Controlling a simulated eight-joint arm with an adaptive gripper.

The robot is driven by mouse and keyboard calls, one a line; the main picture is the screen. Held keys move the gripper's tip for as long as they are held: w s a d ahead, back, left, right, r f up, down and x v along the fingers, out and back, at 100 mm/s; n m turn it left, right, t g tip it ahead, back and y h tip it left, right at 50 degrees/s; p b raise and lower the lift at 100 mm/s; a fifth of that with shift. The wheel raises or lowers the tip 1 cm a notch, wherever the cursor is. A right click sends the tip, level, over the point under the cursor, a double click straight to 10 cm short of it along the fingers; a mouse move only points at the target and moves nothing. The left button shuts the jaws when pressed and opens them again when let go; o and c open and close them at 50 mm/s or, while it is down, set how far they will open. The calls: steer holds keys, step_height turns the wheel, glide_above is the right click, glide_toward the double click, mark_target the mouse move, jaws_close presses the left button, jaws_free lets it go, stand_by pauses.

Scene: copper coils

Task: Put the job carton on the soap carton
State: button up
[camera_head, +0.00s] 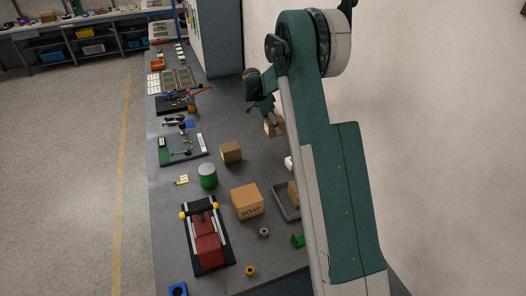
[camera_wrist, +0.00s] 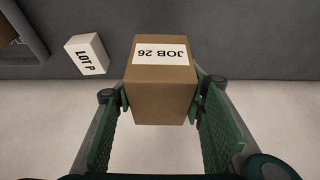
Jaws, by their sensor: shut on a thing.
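The job carton (camera_wrist: 155,95) is a brown box with a white label reading "JOB 26", upside down in the wrist view. My gripper (camera_wrist: 162,100) is shut on its two sides. In the head view the job carton (camera_head: 269,129) hangs below my gripper (camera_head: 272,121) near the wall side of the bench, partly hidden by my arm. The soap carton (camera_head: 247,202) is a larger orange-brown box marked "SOAP". It stands on the bench nearer the camera and left of my arm, with nothing on its top.
A plain brown box (camera_head: 231,152) and a green can (camera_head: 207,176) stand beyond the soap carton. A red-and-black device (camera_head: 208,242) lies to its left. A dark tray (camera_head: 283,206) sits at its right, partly behind my arm. A white "LOT P" block (camera_wrist: 87,55) is near the held carton.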

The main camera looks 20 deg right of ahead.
steer(key=s+a+r+p, duration=0.1)
steer(key=s+a+r, duration=0.2)
steer(key=s+a, duration=0.5)
steer(key=s+a+r+p, duration=0.1)
steer(key=s+a+r, duration=0.2)
steer(key=s+a, duration=0.6)
steer(key=s+a+r+p, duration=0.1)
steer(key=s+a+r, duration=0.2)
steer(key=s+a, duration=0.6)
steer(key=s, duration=0.6)
steer(key=shift+p, duration=0.4)
glide_toward(251, 193)
steer(key=shift+s+d+r, duration=0.1)
steer(key=shift+d, duration=0.75)
steer(key=shift+f, duration=2.05)
steer(key=shift+f, duration=0.15)
